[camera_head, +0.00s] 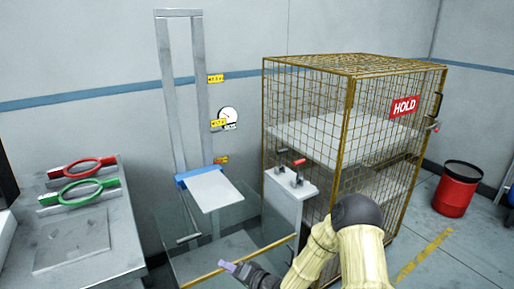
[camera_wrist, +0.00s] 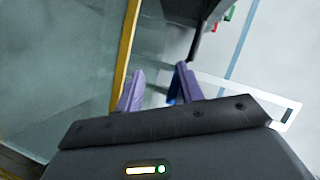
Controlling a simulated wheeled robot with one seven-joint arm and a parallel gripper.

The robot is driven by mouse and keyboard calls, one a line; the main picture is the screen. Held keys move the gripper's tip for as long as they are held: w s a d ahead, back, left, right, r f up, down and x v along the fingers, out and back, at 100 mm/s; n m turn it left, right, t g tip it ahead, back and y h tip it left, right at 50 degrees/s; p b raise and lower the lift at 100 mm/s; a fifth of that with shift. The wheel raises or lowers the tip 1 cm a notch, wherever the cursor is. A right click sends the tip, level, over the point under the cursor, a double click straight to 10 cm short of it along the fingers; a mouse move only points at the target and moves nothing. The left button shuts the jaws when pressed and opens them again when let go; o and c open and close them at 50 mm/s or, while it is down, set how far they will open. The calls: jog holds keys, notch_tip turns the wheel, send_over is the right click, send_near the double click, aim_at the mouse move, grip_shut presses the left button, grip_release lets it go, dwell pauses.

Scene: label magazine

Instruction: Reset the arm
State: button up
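My arm (camera_head: 362,250) reaches in from the bottom right, pale yellow with a dark rounded joint. My gripper (camera_head: 229,266) is low in the middle of the head view, by the yellow top edge of a clear-walled enclosure (camera_head: 200,276). In the wrist view my gripper (camera_wrist: 160,76) shows two purple fingers standing apart, with nothing seen held between them. The yellow edge (camera_wrist: 125,55) also shows there, left of the fingers. I cannot tell whether my gripper touches the enclosure.
A lift with a white platform (camera_head: 214,190) and grey post stands behind the enclosure. A grey block with red-tipped levers (camera_head: 288,190) stands right of it. A bench (camera_head: 90,246) holds red and green rings (camera_head: 88,186).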

jog(key=s+d+r+n+g+h, duration=0.1)
jog(key=s+d+r+n+h, duration=0.15)
jog(key=d+h, duration=0.4)
jog(key=s+d+r+n+g+h, duration=0.1)
jog(key=s+d+r+g+h, duration=0.15)
jog(key=d, duration=0.65)
jog(key=s+d+r+g+h, duration=0.1)
jog(key=s+d+r, duration=0.2)
jog(key=s, duration=0.2)
jog(key=s+d+r+m+g+h, duration=0.1)
jog(key=s+d+r, duration=0.15)
jog(key=s, duration=0.35)
jog(key=s+d+r+g+h, duration=0.1)
jog(key=s+d+r, duration=0.15)
jog(key=s, duration=0.25)
jog(key=w+p+v, duration=0.3)
jog(key=p+v, duration=1.1)
jog(key=p, duration=0.1)
jog(key=shift+r+p, duration=0.3)
jog(key=shift+r, duration=0.4)
jog(key=shift+a, duration=0.15)
